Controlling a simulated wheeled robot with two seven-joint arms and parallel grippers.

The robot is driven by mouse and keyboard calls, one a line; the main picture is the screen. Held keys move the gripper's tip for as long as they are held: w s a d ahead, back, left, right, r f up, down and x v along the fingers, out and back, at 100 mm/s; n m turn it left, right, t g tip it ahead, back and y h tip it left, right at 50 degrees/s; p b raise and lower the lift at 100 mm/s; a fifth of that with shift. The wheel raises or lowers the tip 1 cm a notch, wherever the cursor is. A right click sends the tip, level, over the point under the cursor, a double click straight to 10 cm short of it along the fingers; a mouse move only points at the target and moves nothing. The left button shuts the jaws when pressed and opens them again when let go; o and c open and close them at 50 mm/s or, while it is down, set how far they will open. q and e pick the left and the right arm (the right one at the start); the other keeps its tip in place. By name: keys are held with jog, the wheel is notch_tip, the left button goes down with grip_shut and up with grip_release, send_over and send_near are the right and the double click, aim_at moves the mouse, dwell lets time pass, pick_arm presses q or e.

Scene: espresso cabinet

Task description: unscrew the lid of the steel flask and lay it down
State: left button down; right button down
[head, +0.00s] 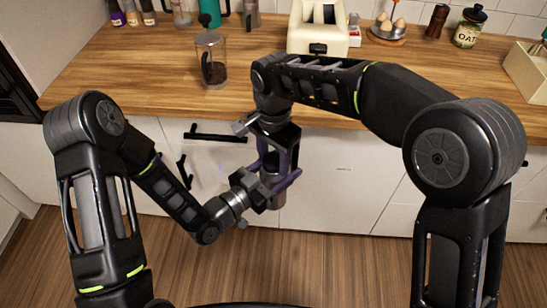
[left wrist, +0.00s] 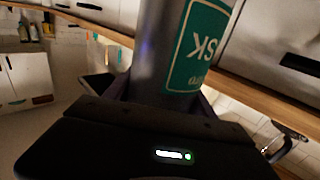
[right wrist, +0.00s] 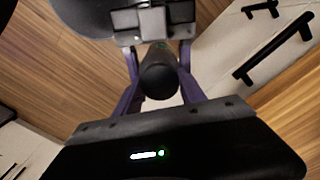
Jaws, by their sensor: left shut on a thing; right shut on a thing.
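The steel flask (head: 278,197) is held upright in the air in front of the cabinet fronts. Its grey body and green label (left wrist: 199,45) fill the top of the left wrist view. My left gripper (head: 273,184) comes in from the left and is shut on the flask's body. My right gripper (head: 278,158) reaches down from above and is shut on the dark lid. The lid's round top (right wrist: 158,82) shows between the purple fingers in the right wrist view. The fingers partly hide the flask and lid. I cannot tell how far the lid is unscrewed.
The wooden counter (head: 150,72) lies behind my grippers, with a glass French press (head: 211,62) near its front edge. A cream toaster (head: 318,28), an egg stand (head: 386,33) and an oat jar (head: 468,27) stand farther back. The counter's middle left is clear. Black handles (head: 215,136) stick out below.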

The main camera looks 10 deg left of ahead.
jog(key=n, duration=0.7)
jog(key=shift+n, duration=0.4)
jog(key=n, duration=0.5)
jog(key=shift+r+n, duration=0.1)
jog(key=shift+n, duration=0.2)
jog(key=c, duration=0.7)
grip_release()
jog(key=shift+o, duration=0.2)
jog(key=shift+r, duration=2.25)
jog(key=shift+c, duration=0.5)
